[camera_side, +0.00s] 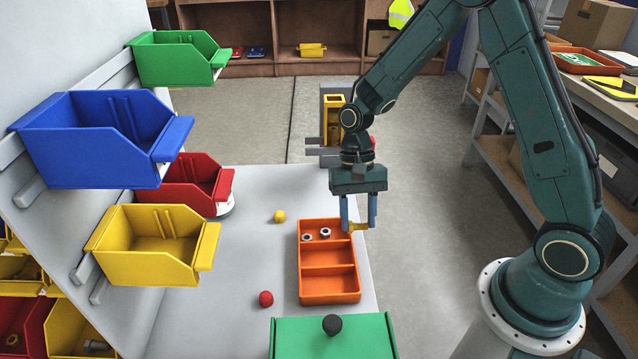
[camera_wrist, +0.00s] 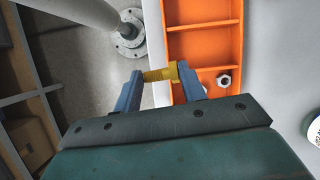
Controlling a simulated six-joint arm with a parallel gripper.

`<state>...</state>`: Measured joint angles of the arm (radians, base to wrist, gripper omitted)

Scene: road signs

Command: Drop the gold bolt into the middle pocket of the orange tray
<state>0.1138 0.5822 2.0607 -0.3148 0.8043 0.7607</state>
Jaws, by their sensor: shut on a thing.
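My gripper (camera_side: 358,222) is shut on the gold bolt (camera_side: 357,227), which lies crosswise between the blue fingers. The bolt also shows in the wrist view (camera_wrist: 158,75), with its head at the right finger. The orange tray (camera_side: 329,299) lies on the grey bench and has three pockets in a row. Its middle pocket (camera_side: 328,258) looks empty. My gripper is above the tray's right edge, beside the far pocket in the side view. In the wrist view the bolt's head overlaps the tray's rim, and most of the bolt is outside it.
The far pocket holds metal nuts (camera_side: 325,233). A yellow ball (camera_side: 279,216) and a red ball (camera_side: 266,299) lie left of the tray. A green lid with a black knob (camera_side: 332,324) is in front. Blue (camera_side: 90,140) and yellow bins (camera_side: 150,250) hang at left.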

